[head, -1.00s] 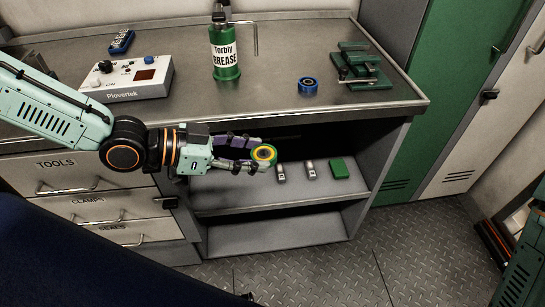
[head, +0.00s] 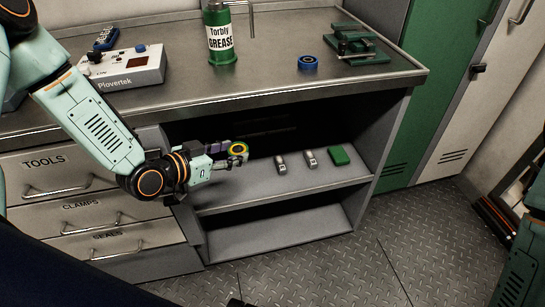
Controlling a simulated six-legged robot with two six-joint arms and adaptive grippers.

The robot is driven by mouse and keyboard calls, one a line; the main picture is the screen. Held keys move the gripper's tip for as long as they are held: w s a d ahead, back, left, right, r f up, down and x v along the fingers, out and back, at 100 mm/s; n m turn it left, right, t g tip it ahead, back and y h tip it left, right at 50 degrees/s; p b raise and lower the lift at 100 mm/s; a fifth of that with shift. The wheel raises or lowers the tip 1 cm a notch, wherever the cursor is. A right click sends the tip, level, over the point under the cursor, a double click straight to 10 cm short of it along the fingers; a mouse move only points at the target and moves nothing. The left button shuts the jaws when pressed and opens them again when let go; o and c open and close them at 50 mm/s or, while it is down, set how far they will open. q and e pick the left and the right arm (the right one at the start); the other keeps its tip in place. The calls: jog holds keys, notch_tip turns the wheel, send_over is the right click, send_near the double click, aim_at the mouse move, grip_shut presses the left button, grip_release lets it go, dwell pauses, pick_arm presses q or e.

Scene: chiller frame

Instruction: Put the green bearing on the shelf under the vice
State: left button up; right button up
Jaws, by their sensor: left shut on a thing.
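The green vice (head: 358,47) stands on the bench top, above the right part of the shelf. The fingers partly hide the bearing. My right gripper is not in view.
Two small metal pieces (head: 281,164) (head: 311,158) and a green block (head: 338,155) lie on the upper shelf. On the bench are a blue bearing (head: 308,63), a grease bottle (head: 220,38) and a control box (head: 125,68). Drawers (head: 90,215) are at the left. The shelf's front is clear.

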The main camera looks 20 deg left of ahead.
pick_arm(q)
jog(key=w+a+f+n+t+y+b, duration=0.1)
jog(key=w+a+f+n+y+b, duration=0.15)
jog(key=f, duration=0.25)
jog(key=w+a+f+n+y+b, duration=0.2)
jog(key=a+f, duration=0.2)
jog(key=f, duration=0.2)
jog(key=n+y+b, duration=0.5)
jog(key=y+b, duration=0.1)
send_over(219, 198)
notch_tip(219, 198, down, 8)
jog(key=f, duration=0.1)
jog(key=shift+g, duration=0.3)
notch_tip(219, 198, down, 6)
jog(key=b, duration=0.3)
jog(key=shift+w+a+r, duration=0.1)
jog(key=shift+r, duration=0.1)
jog(key=shift+f+b, duration=0.35)
notch_tip(219, 198, down, 3)
jog(key=shift+f+b, duration=0.1)
jog(key=shift+b, duration=0.7)
